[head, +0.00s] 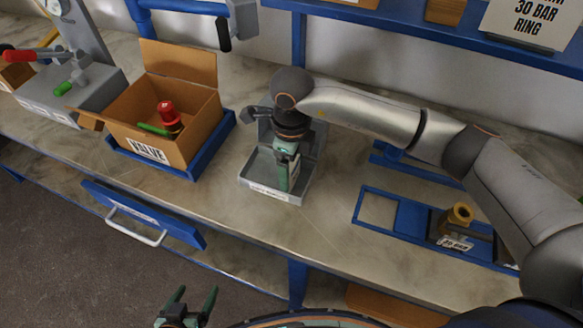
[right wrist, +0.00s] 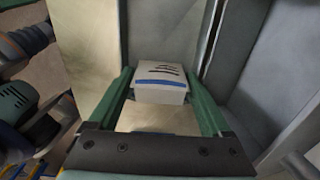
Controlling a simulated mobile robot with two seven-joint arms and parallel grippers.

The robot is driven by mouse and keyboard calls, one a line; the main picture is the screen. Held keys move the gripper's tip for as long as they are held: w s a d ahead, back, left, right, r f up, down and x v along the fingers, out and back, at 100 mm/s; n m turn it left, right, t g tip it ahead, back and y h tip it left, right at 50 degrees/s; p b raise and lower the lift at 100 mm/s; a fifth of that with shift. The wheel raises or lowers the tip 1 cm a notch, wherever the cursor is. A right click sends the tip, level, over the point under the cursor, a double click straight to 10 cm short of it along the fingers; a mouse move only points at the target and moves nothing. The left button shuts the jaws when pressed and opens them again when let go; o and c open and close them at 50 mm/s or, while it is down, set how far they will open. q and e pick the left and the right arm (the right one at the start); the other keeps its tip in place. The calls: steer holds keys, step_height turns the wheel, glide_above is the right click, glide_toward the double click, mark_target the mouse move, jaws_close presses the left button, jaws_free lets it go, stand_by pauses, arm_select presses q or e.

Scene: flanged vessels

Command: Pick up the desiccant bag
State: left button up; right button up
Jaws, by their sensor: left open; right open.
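The desiccant bag (right wrist: 161,94) is a small white packet with a blue stripe and dark lines, seen in the right wrist view inside a grey bin. My right gripper (right wrist: 160,76) is open, its green fingers on either side of the bag; whether they touch it I cannot tell. In the head view, the right gripper (head: 286,172) reaches down into the grey bin (head: 265,186), and the bag is hidden. My left gripper (head: 194,292) is open and empty, low at the bottom edge, away from the bench.
A cardboard box (head: 192,145) holding a red and green part stands in a blue tray left of the bin. A blue frame (head: 375,208) with a brass part (head: 458,217) lies to the right. A blue shelf (head: 450,38) runs above. Bench front is clear.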

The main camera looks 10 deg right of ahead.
steer(key=shift+f, duration=0.2)
steer(key=c, duration=1)
steer(key=shift+r, duration=0.1)
